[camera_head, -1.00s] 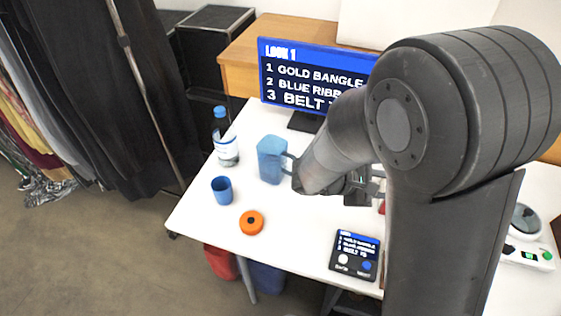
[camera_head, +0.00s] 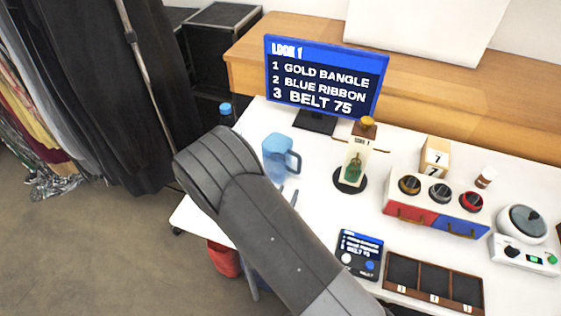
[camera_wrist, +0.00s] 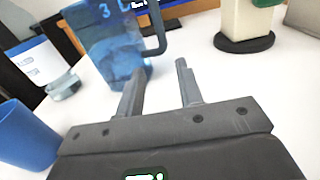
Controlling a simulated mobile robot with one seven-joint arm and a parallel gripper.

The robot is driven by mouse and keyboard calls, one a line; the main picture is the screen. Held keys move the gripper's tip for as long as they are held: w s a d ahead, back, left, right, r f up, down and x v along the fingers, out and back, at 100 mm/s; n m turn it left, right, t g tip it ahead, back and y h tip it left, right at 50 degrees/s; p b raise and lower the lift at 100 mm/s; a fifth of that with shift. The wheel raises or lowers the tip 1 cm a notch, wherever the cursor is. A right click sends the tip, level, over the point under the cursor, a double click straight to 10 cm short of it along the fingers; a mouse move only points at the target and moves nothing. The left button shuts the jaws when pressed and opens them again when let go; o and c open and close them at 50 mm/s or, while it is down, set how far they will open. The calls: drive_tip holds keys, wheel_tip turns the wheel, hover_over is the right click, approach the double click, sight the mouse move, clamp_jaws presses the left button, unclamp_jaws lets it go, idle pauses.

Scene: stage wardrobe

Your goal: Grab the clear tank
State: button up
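The see-through bluish tank (camera_head: 275,152) with a side handle stands upright on the white table, in front of the screen. It also shows in the wrist view (camera_wrist: 108,45), where its handle is on the right side. My gripper (camera_wrist: 160,85) is open and empty. Its two fingers point toward the tank's lower right, with the left finger near the tank's base in the picture. I cannot tell whether they touch. In the head view my arm hides most of my gripper.
A blue cup (camera_wrist: 25,135) and a labelled bottle (camera_wrist: 42,65) stand left of my gripper. A stand with a dark round base (camera_head: 350,180) is right of the tank. The screen (camera_head: 322,78) is behind. A small tablet (camera_head: 358,255) lies in front.

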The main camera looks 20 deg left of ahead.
sight(298, 171)
drive_tip(key=w, duration=0.4)
drive_tip(key=shift+w+d, duration=0.15)
drive_tip(key=shift+w, duration=0.2)
drive_tip(key=shift+w+d+r, duration=0.1)
drive_tip(key=shift+w+r, duration=0.1)
drive_tip(key=shift+w, duration=1.15)
drive_tip(key=shift+w+d+r, duration=0.1)
drive_tip(key=shift+w+r, duration=0.05)
drive_tip(key=shift+w, duration=1.15)
drive_tip(key=shift+c, duration=0.4)
clamp_jaws()
